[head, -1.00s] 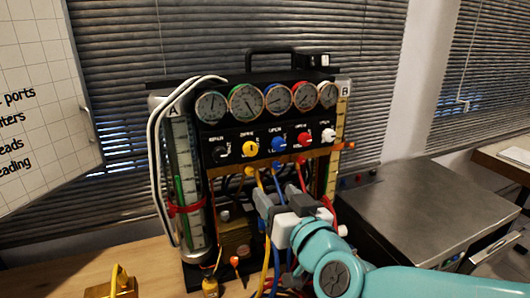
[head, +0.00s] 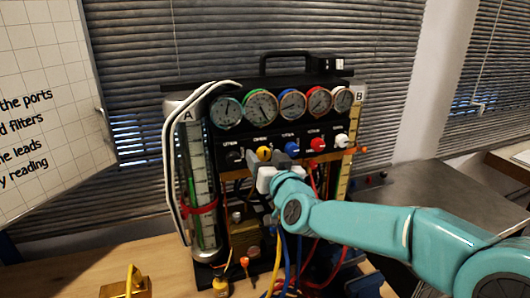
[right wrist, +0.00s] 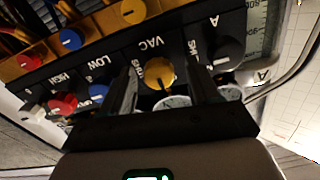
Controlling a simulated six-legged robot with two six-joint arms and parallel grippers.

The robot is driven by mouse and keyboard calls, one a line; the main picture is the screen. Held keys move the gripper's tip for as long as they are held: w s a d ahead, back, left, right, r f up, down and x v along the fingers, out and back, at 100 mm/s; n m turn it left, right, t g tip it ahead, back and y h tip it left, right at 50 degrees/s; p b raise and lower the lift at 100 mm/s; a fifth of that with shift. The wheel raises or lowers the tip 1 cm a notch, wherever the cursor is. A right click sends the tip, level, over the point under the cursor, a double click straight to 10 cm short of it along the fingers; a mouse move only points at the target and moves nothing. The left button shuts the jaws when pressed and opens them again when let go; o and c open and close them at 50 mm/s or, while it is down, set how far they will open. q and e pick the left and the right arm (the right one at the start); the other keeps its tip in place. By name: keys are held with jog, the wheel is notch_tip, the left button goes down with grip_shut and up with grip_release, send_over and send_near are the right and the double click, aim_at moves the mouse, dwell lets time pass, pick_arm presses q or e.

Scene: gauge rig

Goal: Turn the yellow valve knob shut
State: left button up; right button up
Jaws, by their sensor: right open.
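The yellow valve knob (head: 264,153) sits in the knob row on the gauge rig's black panel, second from the left. My right gripper (head: 276,163) is just in front of and below it, partly covering the panel there. In the right wrist view the yellow knob (right wrist: 160,75) shows between the two dark fingers of my right gripper (right wrist: 162,62). The fingers are open, one on each side of the knob; I cannot tell whether either touches it. The knob bears a dark pointer line, with "VAC" printed beside it. My left gripper is not in view.
A black knob (head: 235,157) is left of the yellow one; blue (head: 292,148), red (head: 318,144) and white (head: 341,140) knobs are to its right. Several gauges (head: 292,104) stand above. Coloured hoses (head: 277,258) hang below.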

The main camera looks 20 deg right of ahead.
jog(key=shift+w+d, duration=0.1)
jog(key=shift+w, duration=0.3)
jog(key=shift+s, duration=0.1)
jog(key=c, duration=1)
jog(key=shift+c, duration=0.2)
